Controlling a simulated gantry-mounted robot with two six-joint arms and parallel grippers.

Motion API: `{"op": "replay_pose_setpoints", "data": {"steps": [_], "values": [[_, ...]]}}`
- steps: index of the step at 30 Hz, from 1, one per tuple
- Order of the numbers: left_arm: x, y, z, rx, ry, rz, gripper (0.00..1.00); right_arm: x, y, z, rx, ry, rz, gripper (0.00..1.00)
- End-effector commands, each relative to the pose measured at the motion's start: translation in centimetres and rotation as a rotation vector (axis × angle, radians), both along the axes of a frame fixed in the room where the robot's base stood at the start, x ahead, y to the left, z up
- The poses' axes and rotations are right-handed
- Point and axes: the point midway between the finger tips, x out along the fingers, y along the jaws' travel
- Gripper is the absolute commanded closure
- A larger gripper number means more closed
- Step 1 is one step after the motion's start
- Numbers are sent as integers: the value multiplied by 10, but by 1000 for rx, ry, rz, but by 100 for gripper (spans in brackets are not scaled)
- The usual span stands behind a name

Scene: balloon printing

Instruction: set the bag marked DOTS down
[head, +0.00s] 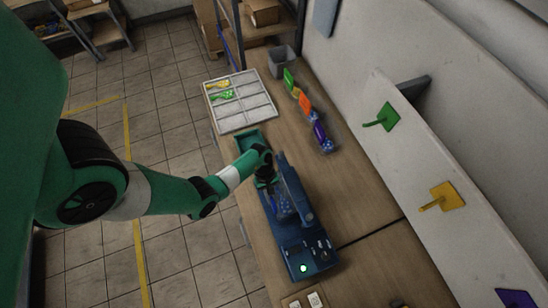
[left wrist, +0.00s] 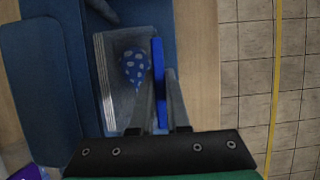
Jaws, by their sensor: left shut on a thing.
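My left gripper (head: 270,178) is low over the blue press (head: 310,255), beside its raised, tilted upper part. In the left wrist view my left gripper (left wrist: 158,100) is shut on a thin blue thing (left wrist: 158,72), seen edge-on between its fingers. I take it for the bag; no DOTS marking can be read. A blue balloon shape with white spots (left wrist: 134,67) shows just left of it, over the press's grey plate (left wrist: 107,62). I cannot tell whether it touches the held thing. My right gripper is not in view.
A white divided tray (head: 262,118) holds yellow and green balloons. A clear holder with coloured packs (head: 305,104) and a grey bin (head: 281,60) stand further back. The table (head: 355,205) right of the press is mostly clear.

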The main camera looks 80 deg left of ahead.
Motion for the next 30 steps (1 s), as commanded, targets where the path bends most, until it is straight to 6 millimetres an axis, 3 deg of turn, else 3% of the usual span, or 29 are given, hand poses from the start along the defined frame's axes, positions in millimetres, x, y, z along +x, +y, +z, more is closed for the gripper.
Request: {"op": "replay_pose_setpoints", "data": {"steps": [8,17,21,30], "values": [[-25,-4,21,-1,1,3,100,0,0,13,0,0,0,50],[-91,-15,56,0,1,7,100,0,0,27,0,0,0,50],[-119,-18,66,0,0,6,100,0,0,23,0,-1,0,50],[-137,-22,78,0,0,0,100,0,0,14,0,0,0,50]]}}
